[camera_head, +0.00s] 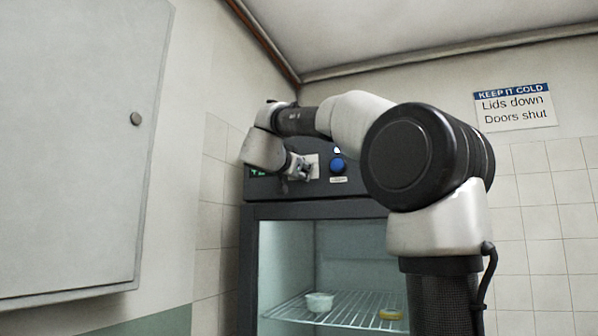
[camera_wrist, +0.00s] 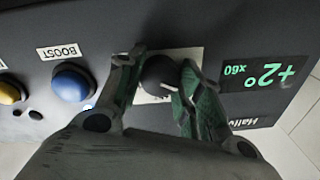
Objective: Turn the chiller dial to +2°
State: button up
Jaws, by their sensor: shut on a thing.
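The chiller dial (camera_wrist: 157,72) is a round black knob with a white pointer mark, on a pale plate on the chiller's dark top panel. My gripper (camera_wrist: 160,78) is shut on it, one finger on each side. The wrist view shows the panel upside down. The green display (camera_wrist: 268,75) beside the dial reads +2°, with smaller green characters by it. In the head view my gripper (camera_head: 300,170) is at the panel and hides the dial. The display (camera_head: 258,172) is mostly hidden there by my wrist.
A blue button (camera_wrist: 72,82) labelled BOOST and a yellow button (camera_wrist: 10,90) sit along the panel. Below is the chiller's glass front, with a white bowl (camera_head: 319,301) and a yellow item (camera_head: 390,314) on a wire shelf. A grey cabinet door (camera_head: 75,150) is at left.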

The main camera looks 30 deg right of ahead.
jog(key=shift+f, duration=0.2)
jog(key=o, duration=1)
jog(key=shift+o, duration=0.2)
jog(key=shift+r, duration=0.1)
jog(key=v, duration=1.2)
